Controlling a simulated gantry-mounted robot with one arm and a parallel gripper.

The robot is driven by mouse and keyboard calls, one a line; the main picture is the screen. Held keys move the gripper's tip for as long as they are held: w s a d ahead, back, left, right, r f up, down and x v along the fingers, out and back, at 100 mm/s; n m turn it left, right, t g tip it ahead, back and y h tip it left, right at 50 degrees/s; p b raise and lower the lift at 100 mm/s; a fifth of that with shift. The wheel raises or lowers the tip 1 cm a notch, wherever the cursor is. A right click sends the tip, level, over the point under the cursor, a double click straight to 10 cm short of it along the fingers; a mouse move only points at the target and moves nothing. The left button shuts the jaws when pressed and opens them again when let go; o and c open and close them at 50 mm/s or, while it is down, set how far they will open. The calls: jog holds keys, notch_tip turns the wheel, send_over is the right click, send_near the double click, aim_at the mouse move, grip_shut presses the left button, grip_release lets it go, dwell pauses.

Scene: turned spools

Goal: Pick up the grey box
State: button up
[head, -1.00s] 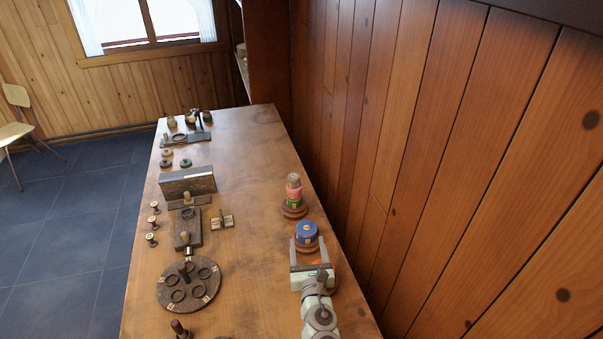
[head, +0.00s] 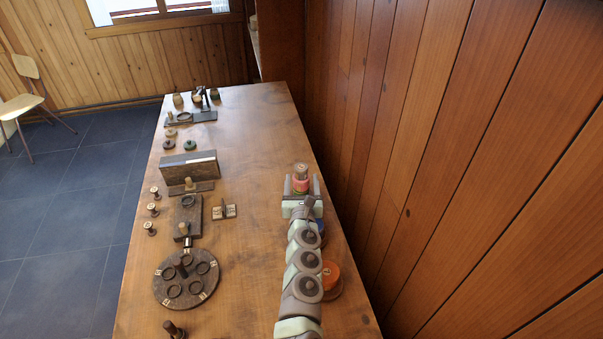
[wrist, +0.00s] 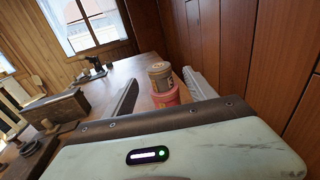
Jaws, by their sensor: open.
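The round grey-brown box (head: 301,169) sits on top of a pink one (head: 301,185) in an upright stack on the right side of the table. In the wrist view, the grey-brown box (wrist: 160,74) shows pale marks on its lid, with the pink one (wrist: 166,98) under it. My gripper (head: 302,181) is open, its fingers pointing away from me along the table. In the wrist view, its fingers (wrist: 160,80) show left and right of the stack, with no clear contact. The lower part of the stack is hidden behind my gripper.
A blue round box (head: 321,227) and an orange one (head: 331,270) stand by my arm, partly hidden. A plank wall (head: 430,150) rises close on the right. A dark block (head: 189,165), a round board (head: 187,296) and spools line the left.

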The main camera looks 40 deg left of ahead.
aim_at(302, 174)
jog(key=shift+w+a, duration=0.25)
jog(key=shift+a, duration=0.15)
jog(key=shift+w+f, duration=0.1)
jog(key=shift+w, duration=0.1)
jog(key=shift+b+x, duration=0.7)
jog(key=shift+x, duration=0.7)
jog(key=shift+w+a+f, duration=0.1)
jog(key=shift+w+a, duration=0.1)
jog(key=shift+w, duration=0.15)
jog(key=shift+w+a+b, duration=0.45)
jog(key=shift+a, duration=0.1)
jog(key=shift+c, duration=0.2)
grip_shut()
